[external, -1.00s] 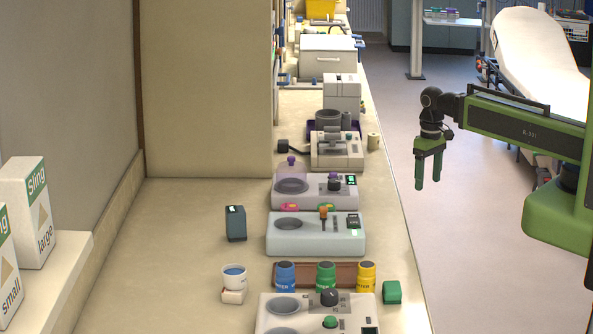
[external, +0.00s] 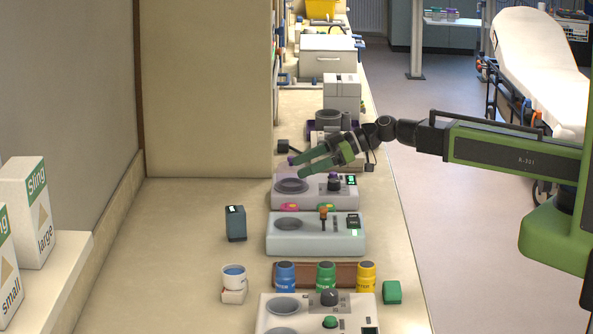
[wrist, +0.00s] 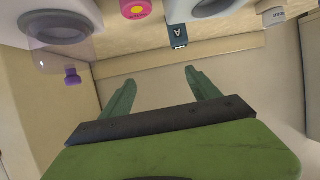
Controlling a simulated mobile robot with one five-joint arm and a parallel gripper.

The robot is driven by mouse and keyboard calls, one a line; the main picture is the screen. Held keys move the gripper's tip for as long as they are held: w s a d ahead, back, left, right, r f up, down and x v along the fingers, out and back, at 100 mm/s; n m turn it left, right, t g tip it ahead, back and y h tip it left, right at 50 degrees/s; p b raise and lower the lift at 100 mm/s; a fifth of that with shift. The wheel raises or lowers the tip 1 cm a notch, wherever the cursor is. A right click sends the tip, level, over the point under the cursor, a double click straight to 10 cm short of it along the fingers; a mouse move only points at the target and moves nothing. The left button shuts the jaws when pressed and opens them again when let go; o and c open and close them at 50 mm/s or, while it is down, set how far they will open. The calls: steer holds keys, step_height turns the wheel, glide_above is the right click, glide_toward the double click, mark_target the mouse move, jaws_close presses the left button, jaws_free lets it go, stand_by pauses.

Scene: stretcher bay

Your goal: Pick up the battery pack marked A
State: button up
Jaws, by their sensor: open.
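The battery pack marked A (external: 235,224) is a small dark blue-grey block with a pale label on top. It stands upright on the counter, left of the pale devices. In the wrist view the pack (wrist: 178,36) shows near the top centre, with a white A on it. My gripper (external: 298,167) is open and empty, reaching left over the counter at the clear-domed device. It is farther back than the pack and to its right. In the wrist view my two green fingers (wrist: 160,77) are spread apart with nothing between them.
A device with a clear dome (external: 290,184) lies below my fingers in the picture. A pale device (external: 316,243) stands right of the pack. A cup (external: 234,276) and several coloured bottles are in front. The counter left of the pack is clear.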

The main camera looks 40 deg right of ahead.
glide_toward(238, 208)
steer(key=shift+n+g, duration=0.4)
steer(key=b+x, duration=0.7)
steer(key=x, duration=0.2)
steer(key=shift+w+a, duration=0.1)
steer(key=shift+w, duration=0.1)
steer(key=shift+r, duration=0.15)
steer(key=shift+c, duration=0.3)
jaws_close()
